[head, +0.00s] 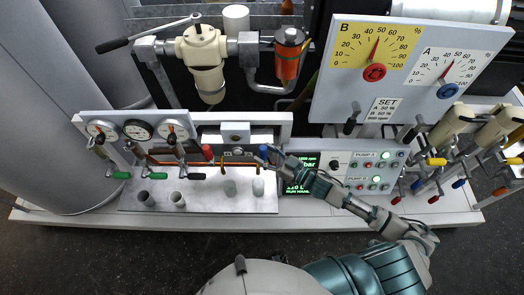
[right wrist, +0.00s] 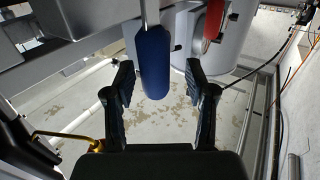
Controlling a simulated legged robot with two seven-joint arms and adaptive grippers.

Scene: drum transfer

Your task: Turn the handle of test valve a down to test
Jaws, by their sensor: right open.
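A small valve block (head: 237,152) in the middle of the bench carries a blue-gripped handle (head: 263,151) on its right and a red-gripped handle (head: 207,152) on its left. No label on either is legible. In the right wrist view the blue handle (right wrist: 153,62) hangs down between the two black fingers of my right gripper (right wrist: 160,82). The fingers stand apart on either side of it, with visible gaps. The red handle (right wrist: 214,19) shows farther off at the upper right. In the head view my right gripper (head: 270,156) is at the blue handle. My left gripper is not seen.
Copper-coloured spouts (head: 224,170) hang below the valve block above small cups (head: 258,187). A gauge panel (head: 140,130) with several small valves stands to the left. A pump panel (head: 362,176) lies close beside my right forearm. A dial board (head: 410,70) rises behind.

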